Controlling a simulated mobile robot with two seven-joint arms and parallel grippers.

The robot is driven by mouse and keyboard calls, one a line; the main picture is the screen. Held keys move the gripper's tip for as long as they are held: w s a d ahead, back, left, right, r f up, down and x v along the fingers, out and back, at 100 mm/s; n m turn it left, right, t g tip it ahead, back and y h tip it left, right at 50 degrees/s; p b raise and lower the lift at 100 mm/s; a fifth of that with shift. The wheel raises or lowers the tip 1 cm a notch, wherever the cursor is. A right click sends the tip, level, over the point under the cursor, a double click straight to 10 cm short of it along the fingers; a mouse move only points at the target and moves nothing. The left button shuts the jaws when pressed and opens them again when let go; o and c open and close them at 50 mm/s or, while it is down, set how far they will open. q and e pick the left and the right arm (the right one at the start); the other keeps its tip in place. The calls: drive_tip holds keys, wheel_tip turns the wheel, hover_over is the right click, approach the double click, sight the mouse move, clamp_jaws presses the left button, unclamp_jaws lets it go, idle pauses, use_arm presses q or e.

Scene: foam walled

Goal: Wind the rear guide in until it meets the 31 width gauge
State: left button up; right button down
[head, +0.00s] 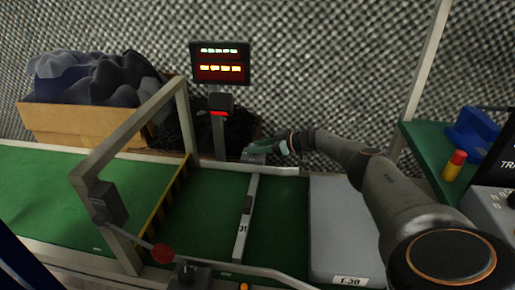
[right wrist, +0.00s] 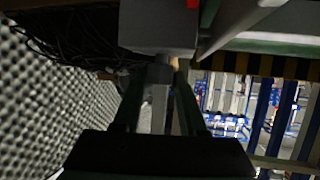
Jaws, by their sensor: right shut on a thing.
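The rear guide (head: 275,170) is a pale rail along the far edge of the green belt. The width gauge (head: 247,215), a pale bar marked 31, lies across the belt between the rear guide and the front rail (head: 265,272). Its far end is close to the rear guide; I cannot tell whether they touch. My right gripper (head: 268,150) is behind the rear guide. In the right wrist view my right gripper (right wrist: 158,85) is shut on a grey shaft (right wrist: 159,100) below a grey block (right wrist: 160,25). My left gripper is not in view.
A grey case (head: 338,225) marked T-30 lies on the belt right of the gauge. A metal gate (head: 130,130) spans the belt at left. A display (head: 220,63) stands behind. A cardboard box of dark cloth (head: 70,122) is at back left. A red knob (head: 163,253) is in front.

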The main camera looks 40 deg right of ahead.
drive_tip(key=shift+c, duration=2.3)
unclamp_jaws()
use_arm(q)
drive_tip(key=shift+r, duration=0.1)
use_arm(e)
drive_tip(key=shift+s+d+r+p, duration=0.15)
drive_tip(key=shift+s+r+p, duration=0.1)
drive_tip(key=shift+p, duration=0.15)
use_arm(q)
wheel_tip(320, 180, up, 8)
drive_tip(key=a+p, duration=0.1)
drive_tip(key=p, duration=0.5)
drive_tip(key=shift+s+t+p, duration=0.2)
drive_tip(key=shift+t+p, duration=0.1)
drive_tip(key=shift+p, duration=0.05)
use_arm(e)
drive_tip(key=v, duration=1.1)
drive_tip(key=shift+s, duration=0.4)
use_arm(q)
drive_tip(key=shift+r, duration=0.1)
use_arm(e)
drive_tip(key=shift+d, duration=0.1)
